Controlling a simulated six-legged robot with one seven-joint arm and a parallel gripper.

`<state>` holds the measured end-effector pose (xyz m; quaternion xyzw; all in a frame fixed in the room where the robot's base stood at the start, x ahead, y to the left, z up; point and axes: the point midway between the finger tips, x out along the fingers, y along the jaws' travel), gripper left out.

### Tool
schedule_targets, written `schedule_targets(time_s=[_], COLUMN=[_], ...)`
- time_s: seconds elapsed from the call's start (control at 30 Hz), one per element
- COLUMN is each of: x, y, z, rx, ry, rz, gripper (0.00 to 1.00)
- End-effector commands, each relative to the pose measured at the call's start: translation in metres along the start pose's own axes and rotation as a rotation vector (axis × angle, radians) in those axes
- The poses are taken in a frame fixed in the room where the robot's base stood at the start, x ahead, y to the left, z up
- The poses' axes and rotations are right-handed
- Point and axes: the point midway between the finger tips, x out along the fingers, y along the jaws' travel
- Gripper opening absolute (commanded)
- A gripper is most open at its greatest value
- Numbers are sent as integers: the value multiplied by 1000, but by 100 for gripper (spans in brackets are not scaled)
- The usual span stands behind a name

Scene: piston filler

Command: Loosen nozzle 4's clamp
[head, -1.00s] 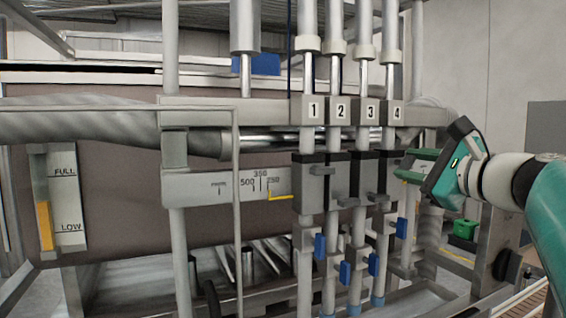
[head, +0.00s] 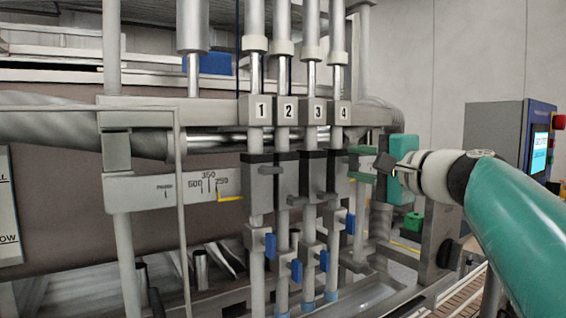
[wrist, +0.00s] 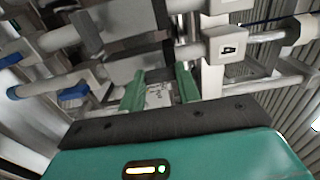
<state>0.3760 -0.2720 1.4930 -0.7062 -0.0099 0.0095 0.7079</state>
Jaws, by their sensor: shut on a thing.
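Nozzle 4 (head: 336,225) is the rightmost of the upright tubes, under the plate marked 4 (head: 343,111). Its clamp (head: 335,182) is a grey block with a black upper part, partway down the tube. In the wrist view the clamp (wrist: 138,68) lies just ahead of my fingertips. My gripper (head: 362,164) comes from the right, its green fingers one above the other at the clamp's right side. It is shut on the clamp's protruding part, which the fingers mostly hide. In the wrist view the fingers (wrist: 158,84) stand a little apart.
Nozzle 3's clamp (head: 312,172) and its short peg are close on the left. Blue taps (head: 350,224) hang lower on the tubes. A frame post and roller end (head: 375,112) stand close behind my gripper. A cabinet with a screen (head: 541,145) is at the far right.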

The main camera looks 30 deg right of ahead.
Motion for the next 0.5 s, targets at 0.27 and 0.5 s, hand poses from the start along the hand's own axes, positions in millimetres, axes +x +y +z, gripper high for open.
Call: schedule_targets(time_s=[0.27, 0.5], x=[2, 2], y=[0, 0], z=[2, 2], rx=[-20, -19], ry=[-4, -4], rz=[0, 0], gripper=[10, 35])
